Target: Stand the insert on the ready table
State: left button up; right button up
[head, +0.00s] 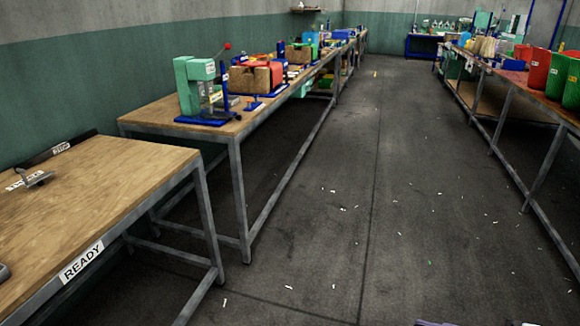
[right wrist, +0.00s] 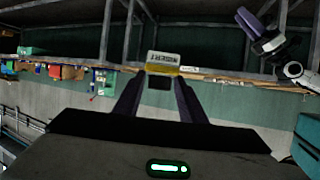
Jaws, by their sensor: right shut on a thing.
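The insert (right wrist: 163,61) is a small pale block with an INSERT label that reads upside down in the right wrist view, with a yellowish lower edge. My right gripper (right wrist: 160,76) is shut on it at the fingertips. The ready table (head: 110,190) has a wooden top and a READY label (head: 82,262) on its front edge; it stands at the left of the head view. What looks like my left gripper (right wrist: 250,24) shows at the upper right of the right wrist view, too small to tell its jaws.
A grey metal piece (head: 36,178) lies on the ready table near a dark labelled strip (head: 62,149) at the back edge. Most of the tabletop is bare. A green press (head: 197,88) stands on the workbench beyond. The floor aisle (head: 340,220) is open, with small white scraps.

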aim_at(25, 210)
jog(key=u, duration=1)
jog(key=i, duration=0.9)
jog(key=u, duration=1.3)
jog(key=i, duration=0.35)
jog(key=u, duration=0.15)
